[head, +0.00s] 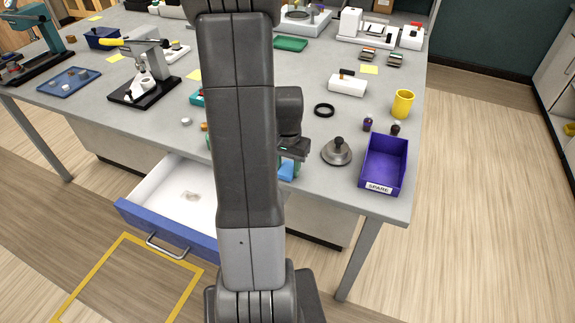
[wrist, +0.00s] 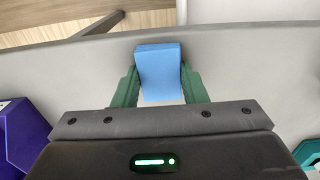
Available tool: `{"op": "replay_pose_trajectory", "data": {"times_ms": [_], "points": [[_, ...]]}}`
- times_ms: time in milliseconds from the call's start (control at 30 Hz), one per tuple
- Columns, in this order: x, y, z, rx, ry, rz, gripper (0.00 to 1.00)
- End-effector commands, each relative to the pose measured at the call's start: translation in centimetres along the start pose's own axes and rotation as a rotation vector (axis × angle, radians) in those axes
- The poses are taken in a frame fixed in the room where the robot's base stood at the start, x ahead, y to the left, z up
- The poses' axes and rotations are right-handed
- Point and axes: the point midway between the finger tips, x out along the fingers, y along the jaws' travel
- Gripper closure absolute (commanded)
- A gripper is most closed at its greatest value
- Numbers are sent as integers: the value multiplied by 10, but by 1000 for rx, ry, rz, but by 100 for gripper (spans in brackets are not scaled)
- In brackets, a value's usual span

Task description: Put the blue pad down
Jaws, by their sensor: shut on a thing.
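The blue pad (wrist: 158,75) is a light blue block held between the green fingers of my gripper (wrist: 158,88) in the wrist view. My gripper is shut on it. Grey table surface shows behind and around the pad, close to the table's front edge. I cannot tell whether the pad touches the table. In the head view a small part of the blue pad (head: 286,172) shows to the right of my arm, which hides most of my gripper.
A purple bin labelled SPARE (head: 385,162) and a grey knobbed weight (head: 337,152) stand to the right. An open drawer (head: 165,205) juts out below the table at left. A black ring (head: 324,110) and yellow cup (head: 403,104) lie farther back. Bare table lies between them.

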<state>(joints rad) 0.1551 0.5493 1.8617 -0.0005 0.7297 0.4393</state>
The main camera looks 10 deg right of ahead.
Motion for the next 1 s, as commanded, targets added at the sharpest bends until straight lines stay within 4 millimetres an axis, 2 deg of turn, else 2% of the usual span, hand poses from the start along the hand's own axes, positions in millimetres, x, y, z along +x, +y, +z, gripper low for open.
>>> {"op": "replay_pose_trajectory", "data": {"times_ms": [133, 167, 267, 767, 900, 1000], "points": [[6, 0, 0, 0, 0, 0, 83], [5, 0, 0, 0, 0, 0, 60], [5, 0, 0, 0, -1, 0, 40], [4, 0, 1, 1, -4, 1, 40], [-5, 0, 0, 1, 0, -1, 40], [-21, 0, 0, 1, 3, -2, 40]]}}
